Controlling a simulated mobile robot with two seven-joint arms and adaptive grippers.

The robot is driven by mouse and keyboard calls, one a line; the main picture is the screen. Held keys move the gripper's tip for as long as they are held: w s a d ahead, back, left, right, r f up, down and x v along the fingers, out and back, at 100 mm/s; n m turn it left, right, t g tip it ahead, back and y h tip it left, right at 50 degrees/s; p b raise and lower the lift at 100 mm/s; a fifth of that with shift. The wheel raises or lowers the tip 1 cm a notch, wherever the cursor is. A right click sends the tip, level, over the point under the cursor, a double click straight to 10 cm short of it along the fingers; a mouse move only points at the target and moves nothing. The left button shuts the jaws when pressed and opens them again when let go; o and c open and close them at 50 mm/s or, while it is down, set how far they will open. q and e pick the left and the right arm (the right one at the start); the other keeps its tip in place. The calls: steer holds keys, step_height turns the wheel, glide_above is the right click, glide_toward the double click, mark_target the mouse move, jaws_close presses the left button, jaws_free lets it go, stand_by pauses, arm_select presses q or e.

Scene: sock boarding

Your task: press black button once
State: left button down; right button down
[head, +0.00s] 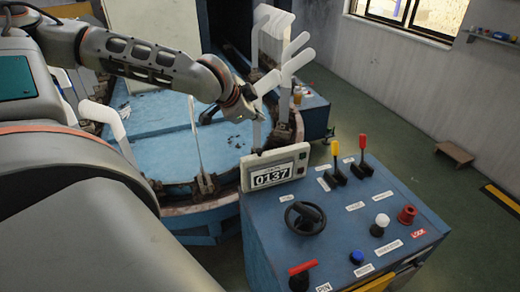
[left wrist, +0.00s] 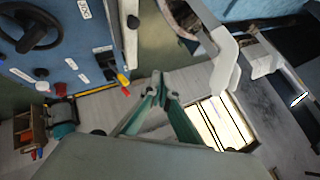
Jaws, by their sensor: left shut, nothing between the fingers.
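The blue control panel (head: 340,205) stands at the front right in the head view, and part of it (left wrist: 75,25) shows at the upper left in the left wrist view. I cannot make out a plain black button. A white knob (head: 382,220) stands on a dark base, near a blue button (head: 357,257). My right gripper is not in view.
White upright forms (head: 275,40) stand close to my left wrist. The panel carries a black handwheel (head: 305,217), a yellow lever (head: 335,150), a red lever (head: 363,143), a red knob (head: 407,214) and a counter display (head: 273,175).

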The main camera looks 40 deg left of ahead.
mark_target(259, 151)
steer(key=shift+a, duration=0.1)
